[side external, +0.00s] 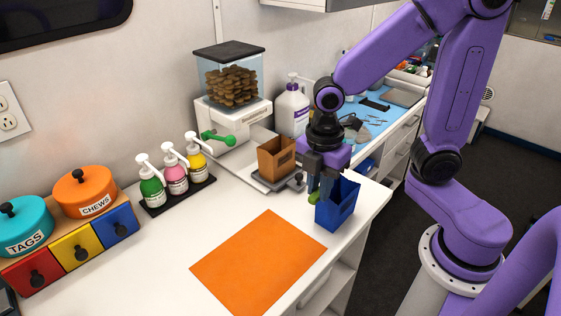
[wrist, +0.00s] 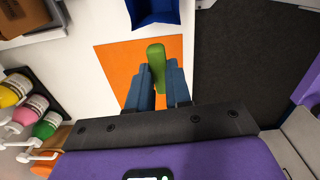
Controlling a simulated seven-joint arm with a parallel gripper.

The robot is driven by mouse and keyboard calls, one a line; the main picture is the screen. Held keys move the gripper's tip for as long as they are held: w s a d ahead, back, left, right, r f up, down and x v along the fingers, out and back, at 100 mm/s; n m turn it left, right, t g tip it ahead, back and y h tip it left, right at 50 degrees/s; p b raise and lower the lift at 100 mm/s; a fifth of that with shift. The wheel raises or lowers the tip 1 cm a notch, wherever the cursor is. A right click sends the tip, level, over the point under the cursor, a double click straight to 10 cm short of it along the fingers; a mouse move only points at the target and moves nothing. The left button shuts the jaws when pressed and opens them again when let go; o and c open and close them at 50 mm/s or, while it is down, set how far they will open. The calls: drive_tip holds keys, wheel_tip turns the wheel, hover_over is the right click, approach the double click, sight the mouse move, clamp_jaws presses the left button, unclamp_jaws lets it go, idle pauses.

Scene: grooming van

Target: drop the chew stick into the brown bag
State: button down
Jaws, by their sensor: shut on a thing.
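My gripper (side external: 321,186) points down beside the blue bag, with its fingers shut on a green chew stick (side external: 314,197). In the wrist view the chew stick (wrist: 156,62) sticks out beyond the blue fingers (wrist: 160,80). The brown bag (side external: 272,164) stands upright with its top open on a grey plate in front of the dispenser, left of my gripper in the side view. A brown shape at the top left of the wrist view looks like the same bag (wrist: 28,18). The chew stick is apart from the brown bag.
A blue bag (side external: 338,205) stands open at the counter's right edge, close to my gripper. An orange mat (side external: 258,262) lies in front. The treat dispenser (side external: 232,85) and white pump bottle (side external: 292,108) stand behind the brown bag. Several coloured pump bottles (side external: 174,172) stand left.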

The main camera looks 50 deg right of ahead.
drive_tip(key=w+d+r, duration=0.3)
drive_tip(key=w+d, duration=0.2)
drive_tip(key=w, duration=0.6)
drive_tip(key=w+d+r, duration=0.4)
drive_tip(key=w+d, duration=0.2)
drive_tip(key=w, duration=0.5)
drive_tip(key=shift+m, duration=0.3)
drive_tip(key=shift+s+a+f, duration=0.1)
drive_tip(key=shift+f, duration=1.35)
drive_tip(key=shift+s+a+f, duration=0.1)
drive_tip(key=shift+f, duration=1.3)
drive_tip(key=c, duration=1)
unclamp_jaws()
drive_tip(key=shift+o, duration=0.2)
drive_tip(key=shift+r, duration=0.1)
drive_tip(key=shift+r, duration=2.95)
